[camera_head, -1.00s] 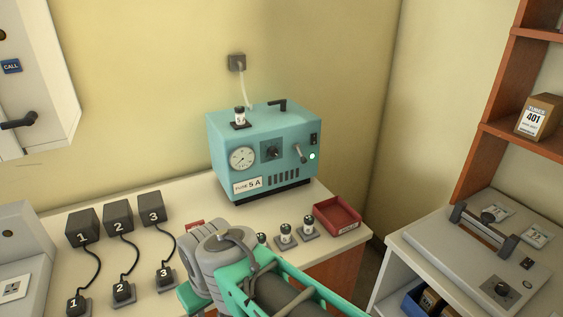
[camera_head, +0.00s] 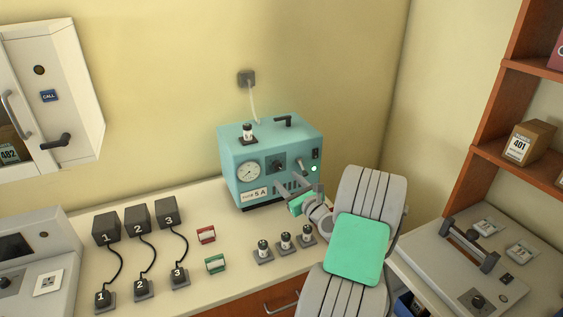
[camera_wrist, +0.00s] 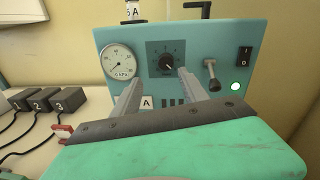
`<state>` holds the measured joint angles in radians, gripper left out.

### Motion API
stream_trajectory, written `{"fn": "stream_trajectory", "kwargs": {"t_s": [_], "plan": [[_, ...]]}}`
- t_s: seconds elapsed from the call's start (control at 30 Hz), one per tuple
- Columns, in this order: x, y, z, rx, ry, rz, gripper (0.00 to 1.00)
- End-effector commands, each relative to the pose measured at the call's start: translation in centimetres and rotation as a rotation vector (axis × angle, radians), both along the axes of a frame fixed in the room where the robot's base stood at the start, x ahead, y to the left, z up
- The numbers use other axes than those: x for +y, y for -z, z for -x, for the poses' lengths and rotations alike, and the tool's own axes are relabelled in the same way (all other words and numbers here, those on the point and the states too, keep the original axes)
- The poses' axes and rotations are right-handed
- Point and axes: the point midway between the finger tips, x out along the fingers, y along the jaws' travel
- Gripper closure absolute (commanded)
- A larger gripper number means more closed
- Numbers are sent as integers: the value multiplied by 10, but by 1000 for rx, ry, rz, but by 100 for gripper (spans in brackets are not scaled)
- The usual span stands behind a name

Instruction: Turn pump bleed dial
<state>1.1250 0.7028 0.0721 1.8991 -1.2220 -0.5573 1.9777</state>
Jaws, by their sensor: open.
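The teal pump box (camera_head: 240,150) stands on the bench against the wall. Its black bleed dial (camera_head: 277,165) sits in the middle of the front panel, between a round gauge (camera_head: 249,171) and a small lever. In the wrist view the dial (camera_wrist: 167,63) shows just beyond and between the fingertips of my gripper (camera_wrist: 160,76). My gripper (camera_head: 292,186) is open and empty in front of the panel, its fingers pointing at it. The fingers look apart from the dial. The lower panel and part of the fuse label are partly hidden by the fingers in the wrist view.
A lever (camera_wrist: 211,76), a black switch (camera_wrist: 244,57) and a lit green lamp (camera_wrist: 236,86) lie right of the dial. Several small fuses (camera_head: 285,241) stand at the bench's front. Numbered plugs (camera_head: 137,219) are at left. A shelf unit (camera_head: 480,150) is at right.

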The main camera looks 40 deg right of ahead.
Motion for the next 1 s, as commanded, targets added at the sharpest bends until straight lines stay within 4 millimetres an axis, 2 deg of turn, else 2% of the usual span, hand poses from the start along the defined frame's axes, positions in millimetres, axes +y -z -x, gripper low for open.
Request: {"fn": "stream_trajectory", "kwargs": {"t_s": [0.03,0.13,0.4,0.5,0.8,1.0], "plan": [[-10,-1,4,-24,24,-38,49],[-14,-2,-3,-37,31,-57,49],[-24,-3,-53,-34,28,-52,49],[-27,-1,-64,-33,28,-52,49],[-28,0,-69,-34,29,-50,49],[-28,0,-69,-32,28,-50,65]]}}
